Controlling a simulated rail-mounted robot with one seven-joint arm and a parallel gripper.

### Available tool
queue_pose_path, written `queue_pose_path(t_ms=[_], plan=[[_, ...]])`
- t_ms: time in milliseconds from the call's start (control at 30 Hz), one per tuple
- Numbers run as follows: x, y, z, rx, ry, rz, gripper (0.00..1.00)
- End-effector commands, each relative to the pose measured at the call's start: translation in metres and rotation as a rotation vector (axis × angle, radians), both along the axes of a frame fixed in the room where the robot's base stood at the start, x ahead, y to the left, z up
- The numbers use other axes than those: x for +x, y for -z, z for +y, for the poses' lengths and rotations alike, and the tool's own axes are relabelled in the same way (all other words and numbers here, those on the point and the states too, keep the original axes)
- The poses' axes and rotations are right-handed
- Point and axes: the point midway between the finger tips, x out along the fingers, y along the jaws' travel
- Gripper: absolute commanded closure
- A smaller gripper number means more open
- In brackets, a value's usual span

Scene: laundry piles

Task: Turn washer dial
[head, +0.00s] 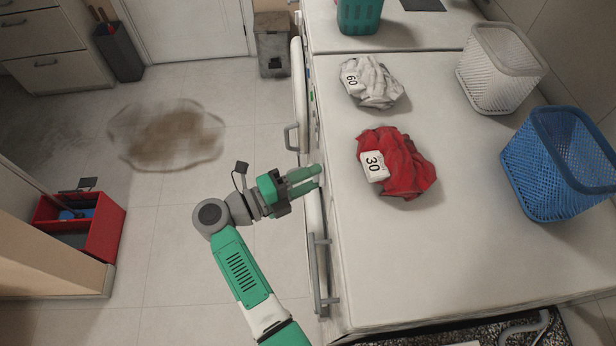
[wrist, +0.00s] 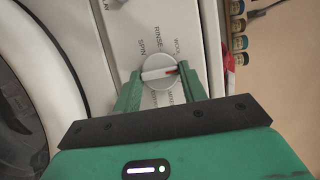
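The washer dial (wrist: 158,72) is a round grey knob with a pale raised grip bar and a red mark on the bar's right end. It sits on the white control panel among printed labels, with SPIN, RINSE and WOOL legible. The red mark points right, close to the WOOL side. My gripper (wrist: 160,78) has its two green fingers apart, one on each side of the dial. I cannot tell whether the fingertips touch the knob. In the head view my gripper (head: 312,177) is at the front edge of the white machine (head: 400,250), and the dial is hidden there.
On the machine tops lie a red cloth pile (head: 405,165) tagged 30 and a white pile (head: 378,82) tagged 60. A white basket (head: 500,68), a blue basket (head: 560,165) and a green container (head: 358,15) stand there. Door handles (head: 320,275) protrude in front.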

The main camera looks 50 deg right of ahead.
Motion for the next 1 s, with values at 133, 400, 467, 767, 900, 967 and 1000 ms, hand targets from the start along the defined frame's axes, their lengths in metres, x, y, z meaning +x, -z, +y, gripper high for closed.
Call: queue_pose_path(t_ms=[133,400,467,767,900,967,1000], plan=[[0.0001,-0.0002,0.0001,0.001,0.0,0.001,0.81],[0.0006,-0.0049,0.0006,0.055,-0.002,0.06,0.81],[0.0005,-0.006,0.0005,0.082,-0.001,0.089,0.81],[0.001,-0.0089,0.0003,0.241,-0.002,0.268,0.81],[0.0011,-0.0088,0.0002,0.311,-0.001,0.346,0.81],[0.0014,-0.0088,0.0,0.337,-0.001,0.375,0.81],[0.0013,-0.0084,-0.0002,0.353,-0.001,0.394,0.81]])
